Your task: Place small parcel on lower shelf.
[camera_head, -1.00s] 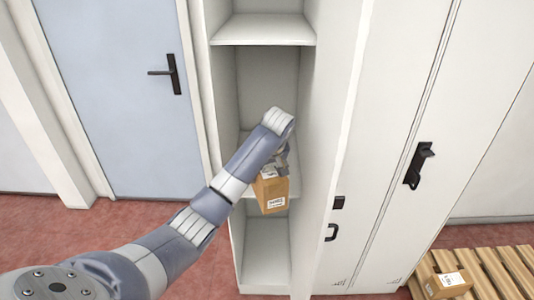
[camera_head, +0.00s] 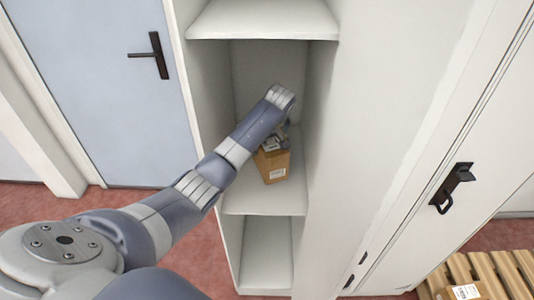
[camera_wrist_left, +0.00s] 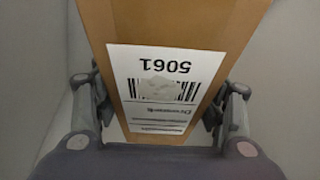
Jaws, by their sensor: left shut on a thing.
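The small parcel (camera_head: 275,168) is a brown cardboard box with a white label. In the head view it is inside the open shelf unit, over the middle shelf board (camera_head: 262,199); I cannot tell whether it touches the board. My left gripper (camera_head: 274,143) is shut on the parcel from above, partly hidden by its own arm. In the left wrist view the parcel (camera_wrist_left: 190,25) sits between the two fingers, its label marked 5061 facing the camera. A lower compartment (camera_head: 266,262) lies below this board. My right gripper is not in view.
An upper shelf board (camera_head: 262,20) is above the arm. The unit's side walls stand close on both sides. A closed locker door with a black handle (camera_head: 452,188) is at right. A wooden pallet (camera_head: 490,270) with another labelled box (camera_head: 458,292) is at lower right.

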